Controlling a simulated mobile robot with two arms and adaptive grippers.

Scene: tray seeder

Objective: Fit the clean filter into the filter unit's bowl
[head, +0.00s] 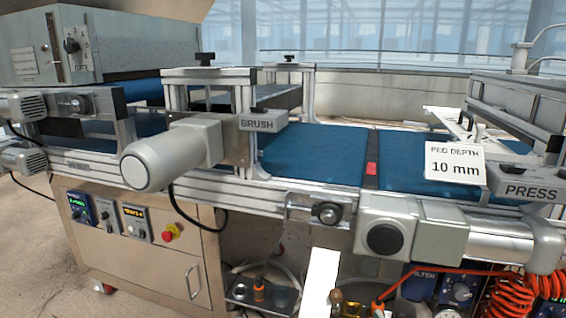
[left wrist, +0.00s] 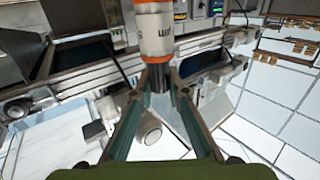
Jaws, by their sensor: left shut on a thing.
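My left gripper (left wrist: 158,88) shows in the left wrist view, its two fingers closing from both sides on the dark lower end of a white cylinder with orange bands (left wrist: 155,30). Dark lettering is on its side; its far end is cut off by the top of the picture. I cannot tell whether it is the clean filter. In the head view a blue unit with a dial (head: 460,290) and partly hidden lettering, possibly the filter unit, sits low on the right. A bowl on it cannot be made out. My right gripper is in neither view.
The blue conveyor belt (head: 315,152) runs across the head view, with brush (head: 262,122) and press (head: 530,190) stations. A coiled orange hose (head: 510,298) hangs at lower right. A white upright piece (head: 320,283) stands beside small items on a low shelf.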

